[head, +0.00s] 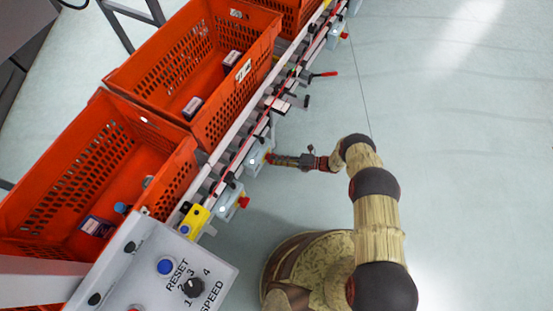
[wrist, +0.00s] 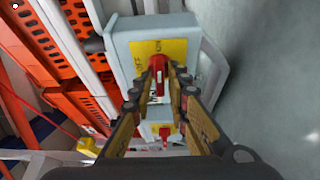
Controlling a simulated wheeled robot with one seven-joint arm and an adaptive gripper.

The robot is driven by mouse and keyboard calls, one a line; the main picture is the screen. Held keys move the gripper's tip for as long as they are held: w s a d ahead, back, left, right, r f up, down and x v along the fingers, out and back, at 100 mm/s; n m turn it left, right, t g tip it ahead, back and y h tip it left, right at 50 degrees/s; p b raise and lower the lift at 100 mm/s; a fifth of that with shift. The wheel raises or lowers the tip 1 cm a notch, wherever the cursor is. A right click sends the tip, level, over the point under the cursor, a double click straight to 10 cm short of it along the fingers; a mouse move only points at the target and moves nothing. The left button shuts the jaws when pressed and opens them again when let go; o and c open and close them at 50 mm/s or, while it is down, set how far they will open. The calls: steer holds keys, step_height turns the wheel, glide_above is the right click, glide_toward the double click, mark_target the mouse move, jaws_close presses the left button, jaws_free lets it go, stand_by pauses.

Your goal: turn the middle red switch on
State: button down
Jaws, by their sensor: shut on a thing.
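The middle red switch (wrist: 157,66) sticks out of a grey box (wrist: 124,50) with a yellow label (wrist: 172,49), seen in the wrist view. My gripper (wrist: 159,78) has its fingertips on both sides of this switch and is shut on it. In the head view my gripper (head: 273,159) reaches from the right to the grey box (head: 256,160) on the conveyor's side; the switch there is mostly hidden by the fingers. Another red switch (head: 243,202) on a grey box is nearer, and a third (head: 344,35) is far up the line.
Orange totes (head: 110,105) with small packages stand on the conveyor at left. A yellow box (head: 194,220) and a control panel (head: 215,262) with knob and buttons are at the near end. A red-tipped lever (head: 326,74) sticks out beyond my gripper. The floor at right is clear.

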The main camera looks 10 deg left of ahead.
steer(key=shift+w+a+r, duration=0.2)
steer(key=shift+w+a, duration=0.05)
steer(key=shift+w, duration=0.05)
steer(key=c, duration=1.9)
jaws_free()
steer(key=shift+s+d+f, duration=0.1)
steer(key=shift+s+f, duration=0.1)
steer(key=shift+s, duration=0.05)
steer(key=shift+d, duration=0.1)
steer(key=d, duration=0.4)
steer(key=w+d, duration=0.1)
steer(key=d, duration=0.6)
steer(key=shift+w+d, duration=0.2)
steer(key=shift+d, duration=0.2)
